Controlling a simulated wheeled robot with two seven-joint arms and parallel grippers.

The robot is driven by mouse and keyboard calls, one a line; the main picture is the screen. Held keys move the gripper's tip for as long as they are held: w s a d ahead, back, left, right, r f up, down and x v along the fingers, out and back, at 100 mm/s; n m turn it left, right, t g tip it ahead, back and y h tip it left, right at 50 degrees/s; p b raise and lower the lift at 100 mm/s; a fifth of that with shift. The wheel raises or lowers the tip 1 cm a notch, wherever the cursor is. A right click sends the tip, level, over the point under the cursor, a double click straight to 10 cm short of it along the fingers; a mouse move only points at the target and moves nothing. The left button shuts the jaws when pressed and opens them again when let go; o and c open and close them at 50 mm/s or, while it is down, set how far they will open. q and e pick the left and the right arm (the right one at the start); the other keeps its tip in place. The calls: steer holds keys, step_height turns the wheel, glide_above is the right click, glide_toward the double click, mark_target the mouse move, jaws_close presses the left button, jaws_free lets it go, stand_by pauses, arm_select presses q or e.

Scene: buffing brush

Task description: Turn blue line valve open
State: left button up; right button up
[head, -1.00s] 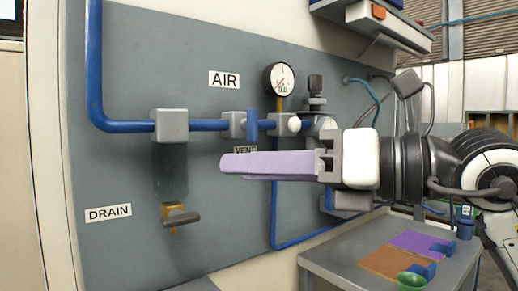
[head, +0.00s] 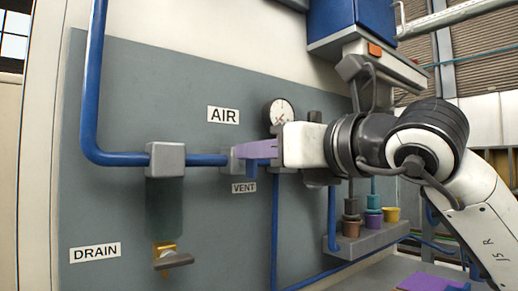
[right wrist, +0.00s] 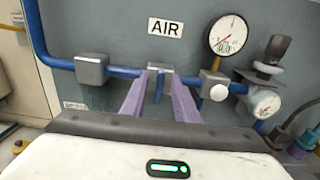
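The blue line valve is a grey block (right wrist: 160,66) on the blue pipe below the AIR label, with a blue handle (right wrist: 158,88) standing crosswise to the pipe. My right gripper (right wrist: 158,92) is open, its two purple fingers on either side of the handle with gaps showing; no contact is visible. In the head view my right gripper (head: 258,149) reaches in from the right and covers most of the valve; a bit of the blue handle (head: 252,168) shows below the fingers. My left gripper is not in view.
A round gauge (right wrist: 228,35) and a white knob (right wrist: 218,92) are just right of the valve. A grey block (head: 165,158) sits on the pipe to the left, above a drain lever (head: 173,260). A grey shelf (head: 365,240) with small coloured cups juts out at right.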

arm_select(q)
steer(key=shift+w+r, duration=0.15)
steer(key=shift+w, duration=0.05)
arm_select(e)
steer(key=shift+w+a, duration=0.25)
steer(key=shift+w, duration=0.1)
jaws_close()
